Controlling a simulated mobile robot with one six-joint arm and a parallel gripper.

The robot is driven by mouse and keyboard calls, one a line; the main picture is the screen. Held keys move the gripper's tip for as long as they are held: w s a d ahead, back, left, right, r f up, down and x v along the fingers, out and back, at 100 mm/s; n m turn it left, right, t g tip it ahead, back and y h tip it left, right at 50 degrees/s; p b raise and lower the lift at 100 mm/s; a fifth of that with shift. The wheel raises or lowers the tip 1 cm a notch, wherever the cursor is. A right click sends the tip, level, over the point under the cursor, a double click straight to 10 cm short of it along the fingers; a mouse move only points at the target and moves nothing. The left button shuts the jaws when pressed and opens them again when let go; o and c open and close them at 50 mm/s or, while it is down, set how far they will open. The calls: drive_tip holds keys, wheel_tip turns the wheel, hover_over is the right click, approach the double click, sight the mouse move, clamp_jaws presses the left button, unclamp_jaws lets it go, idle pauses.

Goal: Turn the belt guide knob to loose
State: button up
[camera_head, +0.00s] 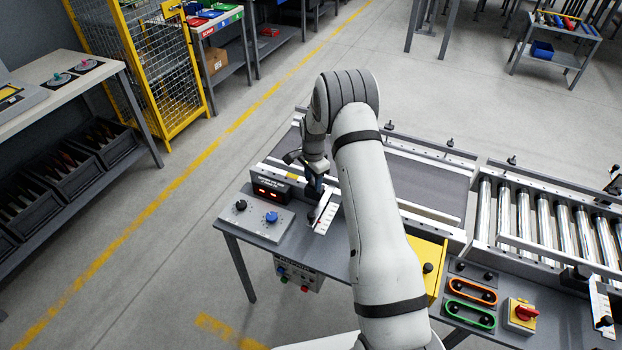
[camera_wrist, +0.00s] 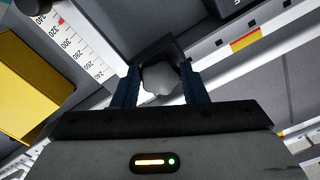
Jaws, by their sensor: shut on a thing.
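My gripper (camera_head: 314,186) is low over the near left end of the belt conveyor, pointing down beside a white scale plate (camera_head: 327,213). In the wrist view my gripper's two blue fingers (camera_wrist: 158,82) are closed on either side of a dark knob with a pale grey faceted face (camera_wrist: 160,78), which I take as the belt guide knob. The fingers touch its sides. In the head view this knob is hidden by my gripper and arm. Its loose or tight marking cannot be read. The numbered scale also shows in the wrist view (camera_wrist: 82,45).
A black display box with red digits (camera_head: 272,188) stands close left of my gripper. A grey panel with a black and a blue knob (camera_head: 257,218) lies nearer. A yellow box (camera_head: 428,268) and a roller conveyor (camera_head: 545,222) are to the right. Open floor lies left.

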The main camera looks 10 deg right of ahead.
drive_tip(key=shift+w+d+n+b, duration=0.3)
drive_tip(key=shift+n+b, duration=0.2)
drive_tip(key=shift+b, duration=0.3)
drive_tip(key=n+b, duration=0.2)
drive_tip(key=b, duration=0.1)
drive_tip(key=n+b, duration=0.4)
drive_tip(key=n, duration=0.1)
drive_tip(key=shift+r+n, duration=0.1)
drive_tip(key=shift+n, duration=0.2)
drive_tip(key=n+b, duration=0.2)
drive_tip(key=n, duration=0.2)
drive_tip(key=shift+n+b, duration=0.3)
drive_tip(key=shift+b, duration=0.05)
drive_tip(key=shift+r+n+b, duration=0.15)
drive_tip(key=shift+n+b, duration=0.7)
drive_tip(key=shift+n, duration=1.65)
drive_tip(key=o, duration=1)
drive_tip(key=shift+s, duration=0.1)
